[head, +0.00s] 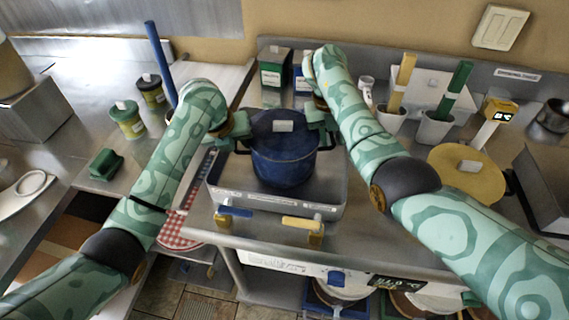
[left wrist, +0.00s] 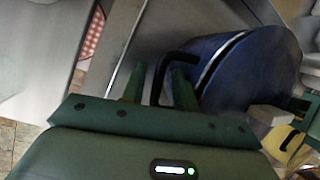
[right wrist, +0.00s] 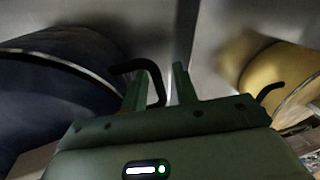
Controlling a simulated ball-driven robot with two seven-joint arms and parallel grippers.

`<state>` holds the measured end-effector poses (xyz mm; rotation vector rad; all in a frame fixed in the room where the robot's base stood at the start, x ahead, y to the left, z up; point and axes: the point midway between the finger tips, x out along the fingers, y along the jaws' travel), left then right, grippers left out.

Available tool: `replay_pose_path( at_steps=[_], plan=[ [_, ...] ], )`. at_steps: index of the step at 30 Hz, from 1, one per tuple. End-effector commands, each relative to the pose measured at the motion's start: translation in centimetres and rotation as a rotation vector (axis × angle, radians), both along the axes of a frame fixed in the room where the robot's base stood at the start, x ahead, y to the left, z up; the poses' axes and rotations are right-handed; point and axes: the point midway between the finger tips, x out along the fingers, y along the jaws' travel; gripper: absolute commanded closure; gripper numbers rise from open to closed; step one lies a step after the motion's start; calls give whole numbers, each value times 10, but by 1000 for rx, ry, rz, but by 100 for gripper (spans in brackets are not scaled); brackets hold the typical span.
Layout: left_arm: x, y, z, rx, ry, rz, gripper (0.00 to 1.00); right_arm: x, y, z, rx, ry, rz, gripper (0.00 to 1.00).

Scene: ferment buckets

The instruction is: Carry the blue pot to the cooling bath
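The blue pot (head: 285,160) with a lid and black side handles stands upright over a shallow metal basin (head: 275,205). The basin's front label is too small to read, so I cannot tell whether it is the cooling bath. My left gripper (head: 238,127) is at the pot's left handle; in the left wrist view the fingers (left wrist: 160,88) are apart with the black handle (left wrist: 165,68) between them. My right gripper (head: 327,120) is at the right handle; in the right wrist view its fingers (right wrist: 161,85) are apart around that handle (right wrist: 150,70).
A yellow pot (head: 468,178) stands to the right. Blue (head: 236,211) and yellow (head: 300,222) levers stick out at the basin's front. Green and blue boxes stand behind the blue pot. Jars (head: 127,122) and a green block (head: 105,164) are on the left counter.

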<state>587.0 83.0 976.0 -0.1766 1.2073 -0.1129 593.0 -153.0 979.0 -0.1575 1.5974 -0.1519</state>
Motion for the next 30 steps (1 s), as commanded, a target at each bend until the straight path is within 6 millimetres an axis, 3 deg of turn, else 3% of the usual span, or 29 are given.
replay_pose_path(
  at_steps=[9, 16, 30],
  plan=[
    [-18, 10, 48, -1, -3, -1, 68, 0, 1, 0, 2, 0, 1, 69],
    [-23, 13, 61, 3, -2, 1, 68, 1, 2, 8, 0, -2, 1, 69],
    [-24, 13, 61, 3, -2, 1, 68, 4, 20, 103, -1, -2, -1, 69]
  ],
)
